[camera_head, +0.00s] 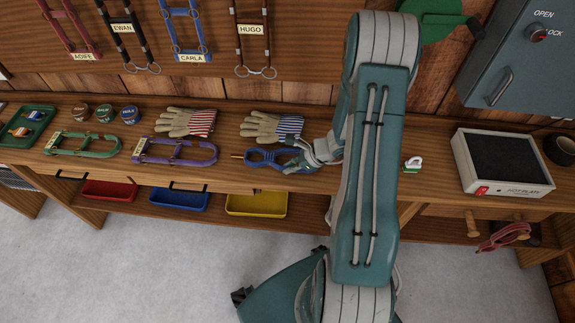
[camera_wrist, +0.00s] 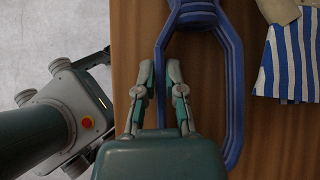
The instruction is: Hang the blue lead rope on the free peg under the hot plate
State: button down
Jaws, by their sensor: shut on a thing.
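The blue lead rope (camera_head: 262,155) lies as a coiled loop on the wooden bench, in front of a glove with a blue-striped cuff. My gripper (camera_head: 300,163) is at the rope's right end. In the wrist view, the two fingers (camera_wrist: 160,75) are shut on the left strand of the blue rope (camera_wrist: 235,75), which still lies along the bench. The hot plate (camera_head: 500,155) is a white box with a dark top at the bench's right. Under it, one wooden peg (camera_head: 472,223) is bare. Another peg beside it holds a red rope (camera_head: 504,236).
Green (camera_head: 82,143) and purple (camera_head: 180,152) ropes lie left on the bench. Striped-cuff gloves (camera_head: 185,122) lie behind. A small green-and-white item (camera_head: 413,163) stands left of the hot plate. A grey cabinet (camera_head: 515,55) hangs above. Coloured trays (camera_head: 257,204) sit below.

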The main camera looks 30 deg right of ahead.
jog(key=shift+a, duration=0.3)
jog(key=shift+f, duration=0.1)
jog(key=c, duration=0.8)
grip_release()
jog(key=shift+d, duration=0.15)
jog(key=shift+o, duration=0.3)
jog(key=shift+d, duration=0.15)
